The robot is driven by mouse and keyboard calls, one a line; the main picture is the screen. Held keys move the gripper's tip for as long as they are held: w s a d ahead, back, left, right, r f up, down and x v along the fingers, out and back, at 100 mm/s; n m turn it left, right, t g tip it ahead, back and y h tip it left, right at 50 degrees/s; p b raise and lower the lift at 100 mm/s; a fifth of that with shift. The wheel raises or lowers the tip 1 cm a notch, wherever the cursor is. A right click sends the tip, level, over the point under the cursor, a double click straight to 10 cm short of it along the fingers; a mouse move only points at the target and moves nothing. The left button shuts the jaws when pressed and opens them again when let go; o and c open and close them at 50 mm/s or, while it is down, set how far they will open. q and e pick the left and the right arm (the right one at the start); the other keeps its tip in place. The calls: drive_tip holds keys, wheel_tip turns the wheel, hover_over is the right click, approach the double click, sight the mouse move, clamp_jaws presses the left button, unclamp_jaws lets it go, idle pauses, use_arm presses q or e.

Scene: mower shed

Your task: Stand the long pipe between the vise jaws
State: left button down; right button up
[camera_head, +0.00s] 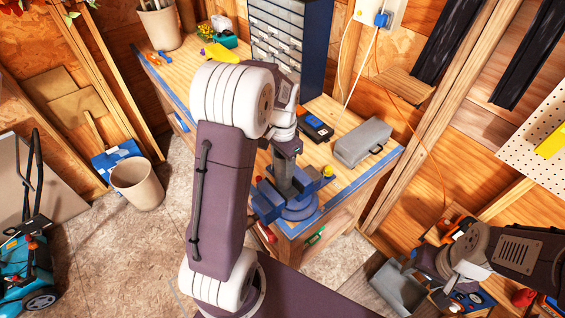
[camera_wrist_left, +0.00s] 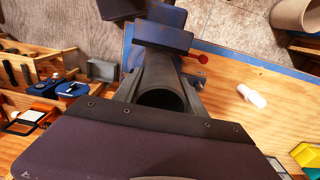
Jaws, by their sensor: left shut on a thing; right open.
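The blue vise (camera_head: 268,204) stands at the near corner of the workbench; its blue jaw blocks also show at the top of the left wrist view (camera_wrist_left: 160,38). My left gripper (camera_head: 287,148) is above the vise. In the left wrist view it is shut on the long pipe (camera_wrist_left: 163,80), a dark grey tube with its open end towards the camera. The pipe runs away towards the blue vise blocks; its far end is hidden, so I cannot tell whether it is between the jaws. My right gripper (camera_head: 428,264) is open, low at the right, away from the vise.
A grey case (camera_head: 362,142) and a dark device (camera_head: 314,126) lie on the workbench (camera_head: 338,183) beside the vise. A blue drawer cabinet (camera_head: 285,40) stands behind. A beige bin (camera_head: 137,183) and a teal mower (camera_head: 28,270) stand on the floor at left.

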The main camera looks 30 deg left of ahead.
sight(282, 157)
use_arm(q)
drive_tip(key=shift+f+b, duration=1.2)
drive_tip(key=shift+f, duration=0.65)
drive_tip(key=c, duration=0.6)
unclamp_jaws()
drive_tip(key=shift+r, duration=0.1)
wheel_tip(282, 157, up, 7)
drive_tip(key=p, duration=0.6)
